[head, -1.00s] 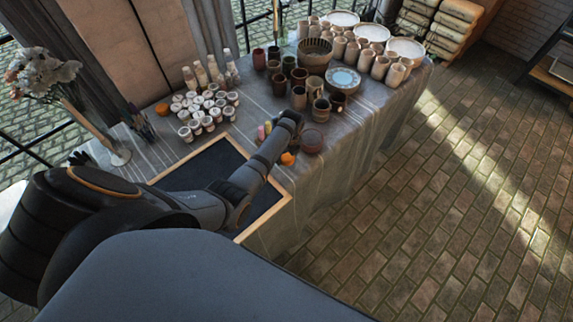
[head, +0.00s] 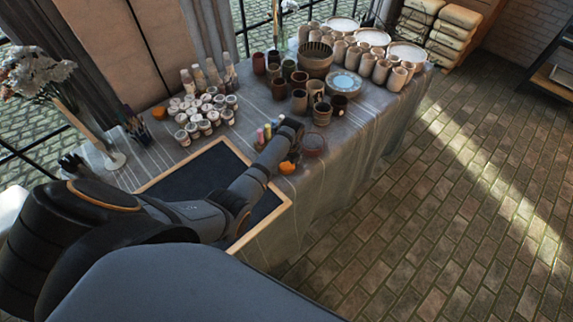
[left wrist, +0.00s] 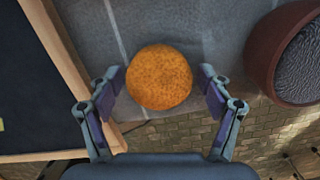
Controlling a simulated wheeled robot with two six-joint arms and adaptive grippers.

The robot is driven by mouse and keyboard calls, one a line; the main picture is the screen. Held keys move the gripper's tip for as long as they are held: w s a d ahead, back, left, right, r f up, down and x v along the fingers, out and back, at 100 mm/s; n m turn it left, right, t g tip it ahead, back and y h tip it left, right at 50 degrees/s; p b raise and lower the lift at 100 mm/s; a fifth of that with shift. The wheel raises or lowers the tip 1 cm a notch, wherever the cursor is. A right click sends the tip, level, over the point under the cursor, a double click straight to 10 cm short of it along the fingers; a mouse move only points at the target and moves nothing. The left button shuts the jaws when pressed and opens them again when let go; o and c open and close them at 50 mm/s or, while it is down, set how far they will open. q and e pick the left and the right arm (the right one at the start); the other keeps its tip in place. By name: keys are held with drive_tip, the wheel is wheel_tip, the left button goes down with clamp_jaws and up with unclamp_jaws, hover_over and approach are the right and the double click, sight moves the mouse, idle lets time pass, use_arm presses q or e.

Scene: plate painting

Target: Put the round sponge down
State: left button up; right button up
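The round sponge (left wrist: 160,77) is orange and sits between the fingertips of my left gripper (left wrist: 163,88) in the left wrist view. The fingers are spread, with a narrow gap on each side of the sponge. Grey tablecloth shows behind it; whether its underside rests on the cloth cannot be told. In the head view the sponge (head: 287,168) shows at the table's front edge, between the framed board and a reddish bowl. My left wrist hides most of the gripper there. My right gripper is in neither view.
The dark wood-framed board (head: 196,168) lies left of the sponge. The reddish-brown bowl (left wrist: 290,50) is close on the right. The table edge is close by.

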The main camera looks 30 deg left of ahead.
sight(289, 166)
use_arm(q)
wheel_tip(289, 166, up, 12)
drive_tip(key=d, duration=0.1)
drive_tip(key=shift+s+d, duration=0.15)
drive_tip(key=shift+s, duration=0.2)
drive_tip(key=shift+r, duration=0.1)
idle(0.4)
